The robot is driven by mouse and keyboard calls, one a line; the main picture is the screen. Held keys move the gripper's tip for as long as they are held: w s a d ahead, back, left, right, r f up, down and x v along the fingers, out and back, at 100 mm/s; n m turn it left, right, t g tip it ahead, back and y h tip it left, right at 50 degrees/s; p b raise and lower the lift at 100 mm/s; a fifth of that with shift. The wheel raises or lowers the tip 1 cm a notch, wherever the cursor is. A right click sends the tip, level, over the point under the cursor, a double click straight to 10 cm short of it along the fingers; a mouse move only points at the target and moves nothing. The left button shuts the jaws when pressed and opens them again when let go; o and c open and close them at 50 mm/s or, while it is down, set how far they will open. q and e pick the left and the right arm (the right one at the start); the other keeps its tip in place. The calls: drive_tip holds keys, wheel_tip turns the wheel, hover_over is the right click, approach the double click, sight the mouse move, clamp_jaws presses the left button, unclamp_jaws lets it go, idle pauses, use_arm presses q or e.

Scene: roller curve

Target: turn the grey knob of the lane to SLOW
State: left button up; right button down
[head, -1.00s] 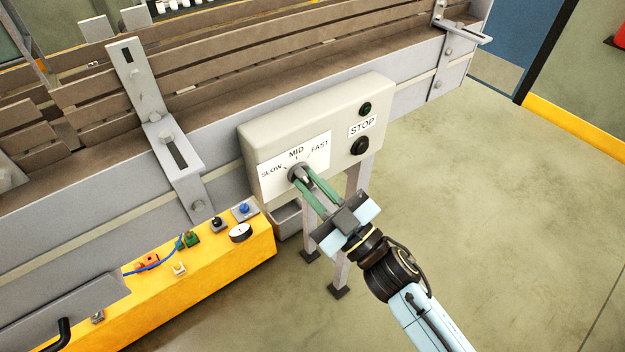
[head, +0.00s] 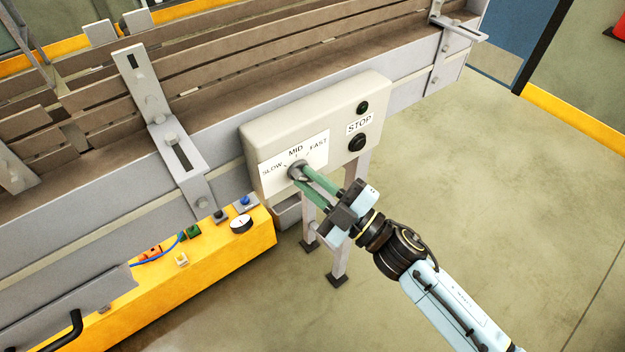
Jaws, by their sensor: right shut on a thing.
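The grey knob (head: 296,170) sits on the white label plate of the beige control box (head: 257,142), in the middle of the head view. The plate (head: 320,150) reads SLOW on the left, MID at the top and FAST on the right. My right gripper (head: 303,174) is shut on the knob, its two green fingers reaching in from the lower right. The fingers partly hide the knob, so I cannot tell which mark it points to. My left gripper does not show.
A green button (head: 362,108) and a black button (head: 357,143) by the STOP label are on the box's right side. The conveyor (head: 300,60) runs behind. A yellow unit (head: 215,258) with several small controls stands at lower left. The floor at right is clear.

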drive_tip(key=c, duration=1.4)
unclamp_jaws()
drive_tip(key=b+v, duration=0.1)
drive_tip(key=v, duration=1.2)
drive_tip(key=shift+s+b, duration=0.2)
drive_tip(key=shift+b, duration=0.2)
drive_tip(key=shift+d+f, duration=0.1)
drive_tip(key=shift+d, duration=0.05)
